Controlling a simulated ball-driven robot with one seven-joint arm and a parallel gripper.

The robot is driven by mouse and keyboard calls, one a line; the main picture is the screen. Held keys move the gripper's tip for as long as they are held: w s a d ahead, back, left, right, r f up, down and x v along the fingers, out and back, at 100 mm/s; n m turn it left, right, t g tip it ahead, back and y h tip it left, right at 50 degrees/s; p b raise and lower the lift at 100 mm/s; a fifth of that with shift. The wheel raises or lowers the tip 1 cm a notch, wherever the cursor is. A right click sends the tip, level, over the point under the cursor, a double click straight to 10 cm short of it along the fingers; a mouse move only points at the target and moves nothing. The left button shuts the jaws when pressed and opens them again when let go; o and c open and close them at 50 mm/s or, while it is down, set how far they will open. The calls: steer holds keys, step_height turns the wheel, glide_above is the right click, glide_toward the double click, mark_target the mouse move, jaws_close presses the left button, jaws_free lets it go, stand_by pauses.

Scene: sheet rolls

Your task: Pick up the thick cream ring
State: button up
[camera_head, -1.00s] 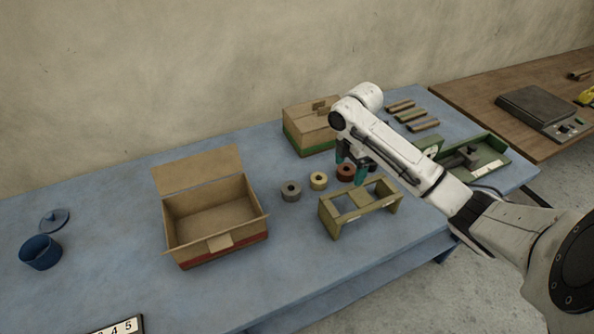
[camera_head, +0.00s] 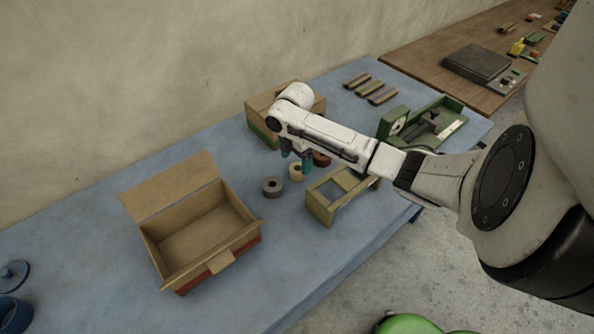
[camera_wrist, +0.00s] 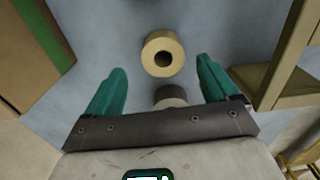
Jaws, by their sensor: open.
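The thick cream ring (camera_head: 296,173) lies on the blue table between a grey ring (camera_head: 272,187) and a brown ring (camera_head: 321,159). My gripper (camera_head: 296,160) hangs over this row, and its teal fingers partly cover the cream ring in the head view. In the wrist view the cream ring (camera_wrist: 163,55) lies ahead of my open gripper (camera_wrist: 161,70), roughly centred between the fingertips, with its dark hole visible. The grey ring (camera_wrist: 169,92) shows between the fingers, partly hidden by the gripper body. Nothing is held.
An olive stand (camera_head: 318,208) is close on the right of the rings. A closed carton with a green stripe (camera_head: 262,128) stands behind. An open cardboard box (camera_head: 158,236) is at left. A green device (camera_head: 432,122) and several rolls (camera_head: 370,88) lie farther right.

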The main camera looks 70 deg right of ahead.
mark_target(298, 168)
steer(key=shift+s+f+p, duration=0.15)
steer(key=shift+f, duration=1)
steer(key=shift+s+f+p, duration=0.15)
steer(key=shift+f, duration=0.95)
steer(key=c, duration=1.2)
steer(key=shift+o, duration=0.2)
steer(key=shift+r, duration=0.15)
